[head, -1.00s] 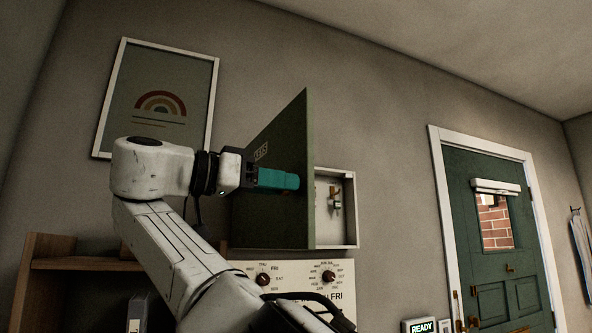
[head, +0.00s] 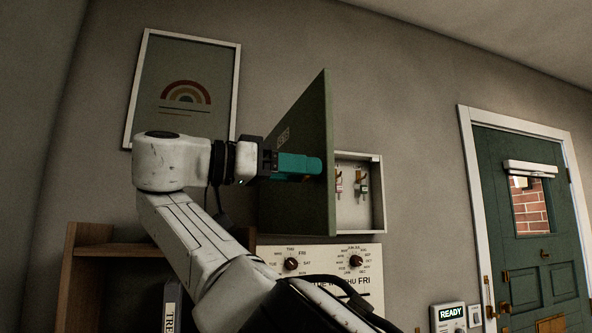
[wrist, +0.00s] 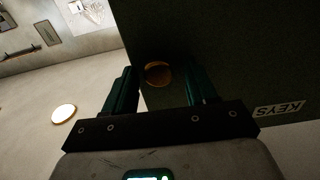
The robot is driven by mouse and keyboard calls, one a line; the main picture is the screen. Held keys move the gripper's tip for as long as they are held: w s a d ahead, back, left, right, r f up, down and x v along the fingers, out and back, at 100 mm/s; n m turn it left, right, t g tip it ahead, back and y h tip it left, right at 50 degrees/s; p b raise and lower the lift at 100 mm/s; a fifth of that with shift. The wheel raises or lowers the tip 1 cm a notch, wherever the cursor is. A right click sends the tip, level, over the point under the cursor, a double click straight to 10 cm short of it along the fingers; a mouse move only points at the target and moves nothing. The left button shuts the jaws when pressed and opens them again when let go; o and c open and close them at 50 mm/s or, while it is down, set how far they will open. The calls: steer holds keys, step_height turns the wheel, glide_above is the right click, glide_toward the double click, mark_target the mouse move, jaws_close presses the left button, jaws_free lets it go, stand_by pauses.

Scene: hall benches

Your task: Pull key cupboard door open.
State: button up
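The key cupboard door (head: 326,150) is dark green and stands swung out from the wall, its tall free edge toward me. The open cupboard (head: 377,195) shows behind it, pale inside, with keys (head: 362,185) on hooks; the door hides its left part. My gripper (head: 318,166) is at the door's outer face near the free edge. In the wrist view, the fingers of my gripper (wrist: 160,76) are apart on either side of a round brass knob (wrist: 157,73), with gaps showing beside it. The KEYS label (wrist: 279,110) is to the right.
A calendar board with dials (head: 325,257) is below the cupboard. A wooden shelf (head: 105,250) with a binder is at lower left. A framed picture (head: 185,85) hangs behind my arm. A green door (head: 545,240) is at right.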

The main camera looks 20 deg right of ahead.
steer(key=a+p, duration=0.5)
steer(key=a, duration=0.2)
steer(key=shift+w+a+p, duration=0.2)
steer(key=shift+p, duration=0.2)
stand_by(0.3)
stand_by(0.5)
